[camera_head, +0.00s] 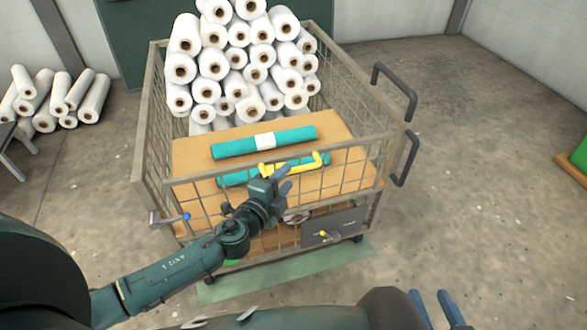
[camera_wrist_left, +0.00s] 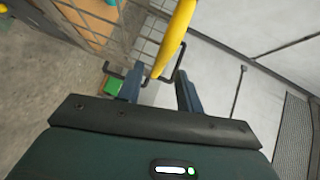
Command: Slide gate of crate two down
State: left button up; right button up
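The mesh crate (camera_head: 147,150) stands ahead of me, holding white rolls and two teal rolls on a wooden board. Its front mesh gate (camera_head: 350,176) carries a yellow bar handle (camera_head: 308,163). My left gripper (camera_head: 284,178) is at the front of the gate, close to this handle. In the left wrist view, the yellow handle (camera_wrist_left: 174,38) runs into the gap between the spread fingers of my left gripper (camera_wrist_left: 158,86); contact cannot be told. My right gripper (camera_head: 435,308) is at the bottom edge, fingers apart and empty.
Dark push handles (camera_head: 408,158) stick out at the crate's right. A grey plate (camera_head: 344,224) with a yellow knob (camera_head: 323,235) sits low on the front. More white rolls (camera_head: 92,98) lie at far left.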

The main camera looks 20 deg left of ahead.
aim_at(291, 173)
pick_arm(q)
jog(key=x, duration=0.5)
grip_shut()
dwell(0.3)
jog(key=shift+f, duration=0.1)
